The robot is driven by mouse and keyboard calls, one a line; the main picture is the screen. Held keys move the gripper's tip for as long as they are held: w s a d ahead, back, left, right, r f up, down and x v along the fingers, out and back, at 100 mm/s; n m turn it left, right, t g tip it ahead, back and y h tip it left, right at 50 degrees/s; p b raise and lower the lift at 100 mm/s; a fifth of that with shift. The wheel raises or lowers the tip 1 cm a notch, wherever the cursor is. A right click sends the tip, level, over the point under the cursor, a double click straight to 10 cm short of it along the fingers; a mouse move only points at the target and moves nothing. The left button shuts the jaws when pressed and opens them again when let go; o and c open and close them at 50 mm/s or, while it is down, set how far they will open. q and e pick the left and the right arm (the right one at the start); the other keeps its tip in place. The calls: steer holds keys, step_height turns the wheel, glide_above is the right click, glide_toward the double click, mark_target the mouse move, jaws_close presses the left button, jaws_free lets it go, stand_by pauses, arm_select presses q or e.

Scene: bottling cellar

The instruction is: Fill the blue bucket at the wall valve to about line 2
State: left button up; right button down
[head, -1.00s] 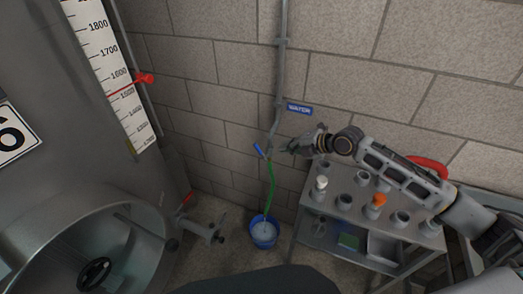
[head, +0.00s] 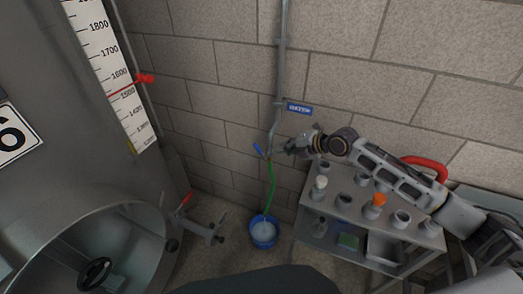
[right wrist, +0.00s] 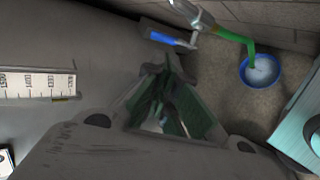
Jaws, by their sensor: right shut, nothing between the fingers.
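The blue bucket (head: 263,244) stands on the floor by the wall, with pale water in it; its line marks cannot be read. It also shows in the right wrist view (right wrist: 262,88). A green hose (head: 270,185) hangs from the wall valve into it. The valve's blue lever (head: 258,149) sticks out to the left, across the pipe; it also shows in the right wrist view (right wrist: 168,39). My right gripper (head: 281,150) is shut and empty, close to the right of the valve. Whether it touches the valve I cannot tell. My left gripper is not in view.
A grey pipe (head: 282,70) runs down the wall beside a blue WATER sign (head: 299,109). A metal cart (head: 325,208) with several small pots stands at the right, under my right arm. A large steel tank (head: 60,170) with a red-handled outlet valve (head: 201,229) fills the left.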

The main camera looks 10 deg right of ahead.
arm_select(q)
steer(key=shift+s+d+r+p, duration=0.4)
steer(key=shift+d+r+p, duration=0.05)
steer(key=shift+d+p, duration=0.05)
arm_select(e)
steer(key=x, duration=1.2)
steer(key=shift+a+f, duration=0.15)
steer(key=shift+a, duration=0.05)
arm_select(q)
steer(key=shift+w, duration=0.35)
arm_select(e)
steer(key=shift+w, duration=0.1)
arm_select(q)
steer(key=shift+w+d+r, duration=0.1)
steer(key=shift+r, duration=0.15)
arm_select(e)
steer(key=shift+w+a, duration=0.1)
steer(key=shift+a, duration=0.05)
arm_select(q)
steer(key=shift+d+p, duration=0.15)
steer(key=shift+p, duration=0.15)
